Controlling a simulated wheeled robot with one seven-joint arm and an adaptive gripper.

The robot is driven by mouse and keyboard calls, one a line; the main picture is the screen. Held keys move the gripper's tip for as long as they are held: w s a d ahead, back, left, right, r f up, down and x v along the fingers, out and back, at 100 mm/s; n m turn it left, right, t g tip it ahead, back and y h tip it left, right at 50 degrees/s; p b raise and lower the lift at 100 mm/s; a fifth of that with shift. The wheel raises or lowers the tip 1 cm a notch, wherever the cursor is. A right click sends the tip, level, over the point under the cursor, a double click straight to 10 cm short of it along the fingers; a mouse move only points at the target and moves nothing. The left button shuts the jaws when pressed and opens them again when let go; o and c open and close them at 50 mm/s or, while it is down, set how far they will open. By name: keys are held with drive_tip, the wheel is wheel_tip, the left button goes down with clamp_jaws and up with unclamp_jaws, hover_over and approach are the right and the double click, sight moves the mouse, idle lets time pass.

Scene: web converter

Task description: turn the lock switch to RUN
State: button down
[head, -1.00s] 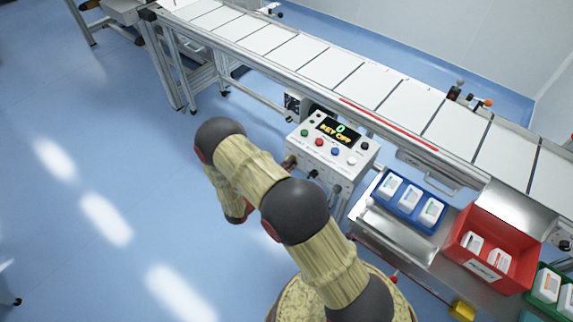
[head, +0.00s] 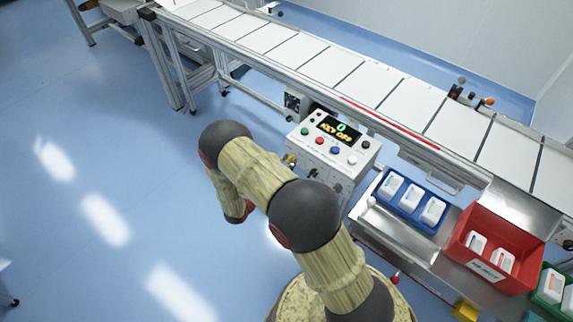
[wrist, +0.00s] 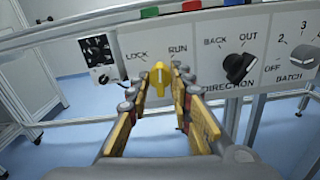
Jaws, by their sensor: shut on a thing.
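The lock switch is a yellow knob (wrist: 159,73) on the white front panel, between the words LOCK and RUN in the wrist view. Its grip stands about upright, pointing between the two words. My gripper (wrist: 159,88) is shut on the knob, with one finger on each side of it. In the head view my arm covers most of the gripper, and the control box (head: 343,167) shows past the arm. Its display (head: 339,130) reads 0 and KEY OFF.
A black DIRECTION knob (wrist: 238,66) and a BATCH knob (wrist: 304,57) sit right of the switch. The conveyor (head: 310,67) runs behind the box. A blue tray (head: 409,228) and a red bin (head: 513,239) stand at right.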

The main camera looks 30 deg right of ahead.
drive_tip(key=shift+m+b, duration=1.15)
drive_tip(key=shift+m, duration=2.65)
drive_tip(key=shift+f, duration=0.1)
drive_tip(key=c, duration=1.6)
unclamp_jaws()
drive_tip(key=shift+o, duration=0.2)
drive_tip(key=shift+a, duration=0.1)
drive_tip(key=v, duration=1.1)
drive_tip(key=shift+s+a, duration=0.15)
drive_tip(key=shift+a, duration=0.25)
